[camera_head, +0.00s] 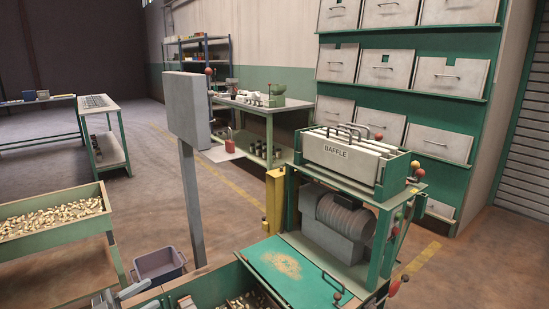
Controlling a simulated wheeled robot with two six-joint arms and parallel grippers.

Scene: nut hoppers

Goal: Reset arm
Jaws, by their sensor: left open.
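Only a small pale part of my left gripper (134,291) shows, at the bottom edge left of centre, beside the near green hopper. It is open, and I see nothing held in it. Most of it and its arm are cut off by the frame. My right gripper is not in view. A green machine with a grey ribbed drum (345,217) stands right of centre. On top of it is a bin labelled BAFFLE (338,155) with several upright plates. A green lid (290,272) with a tan patch lies in front of the machine.
A green tray of nuts (50,222) stands at left, with a grey-blue bucket (159,266) beside it. A grey panel on a post (187,106) rises at centre. A workbench (262,107) stands behind. A green drawer rack (400,95) fills the right. Open floor lies at left.

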